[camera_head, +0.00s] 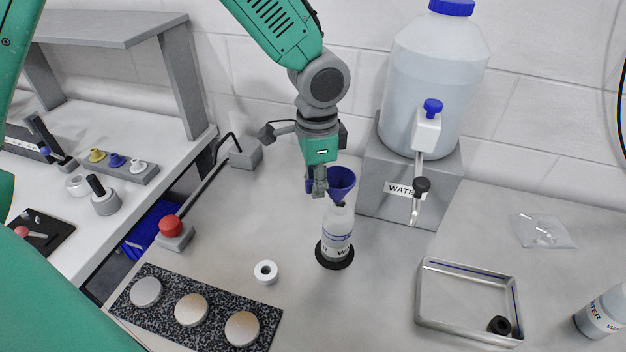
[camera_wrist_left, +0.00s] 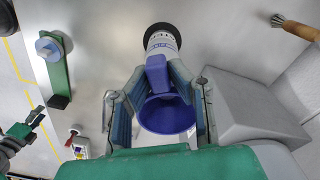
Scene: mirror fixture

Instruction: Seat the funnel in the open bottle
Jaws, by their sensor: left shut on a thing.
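My left gripper (camera_head: 319,186) is shut on the blue funnel (camera_head: 343,182), just above the bottle. The labelled bottle (camera_head: 338,232) stands upright and open-topped on a black round base (camera_head: 324,259), left of the water dispenser. The funnel's cone is above the bottle's neck; I cannot tell whether its spout is inside the mouth. In the left wrist view the funnel (camera_wrist_left: 166,116) lies between the gripper's fingers (camera_wrist_left: 160,92), with the bottle (camera_wrist_left: 161,42) beyond it. My right gripper is not in view.
A large water jug (camera_head: 432,85) with a tap sits on a grey stand (camera_head: 376,185) close on the right. A white ring (camera_head: 265,271) lies in front left. A metal tray (camera_head: 450,335) with a black cap (camera_head: 499,325) is at the right. The bench between them is clear.

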